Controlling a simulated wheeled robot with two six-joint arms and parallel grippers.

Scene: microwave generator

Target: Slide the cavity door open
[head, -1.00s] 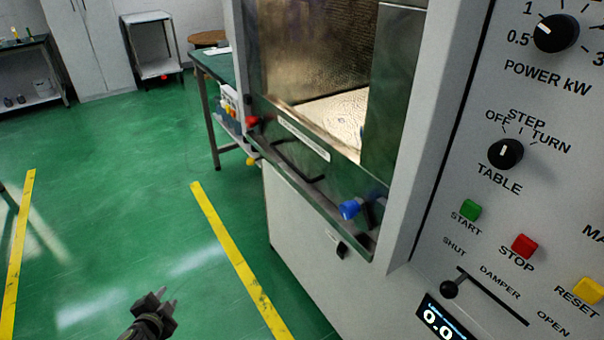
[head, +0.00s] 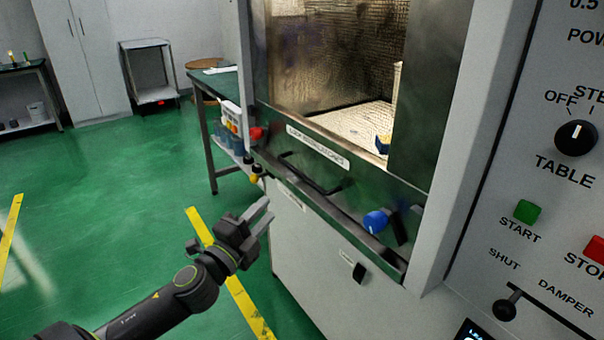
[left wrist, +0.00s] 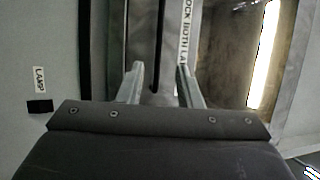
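The cavity door's steel lower rail (head: 345,205) crosses the front of the grey cabinet, with a black bar handle (head: 310,178) and a white latch label (head: 318,146). A red knob (head: 257,133) sits at its left end and a blue knob (head: 375,220) at its right. My left gripper (head: 266,210) is in front of and below the handle, apart from it in the head view. In the left wrist view its two fingers (left wrist: 159,70) are spread, with a dark bar (left wrist: 158,40) beyond the gap. Contact cannot be told there. My right gripper is not in view.
A control panel with a table knob (head: 576,138), a start button (head: 529,211) and a damper lever (head: 505,309) is on the right. A lamp switch (head: 359,271) sits below the rail. A green-topped bench (head: 206,85) stands behind left. The green floor at left is clear.

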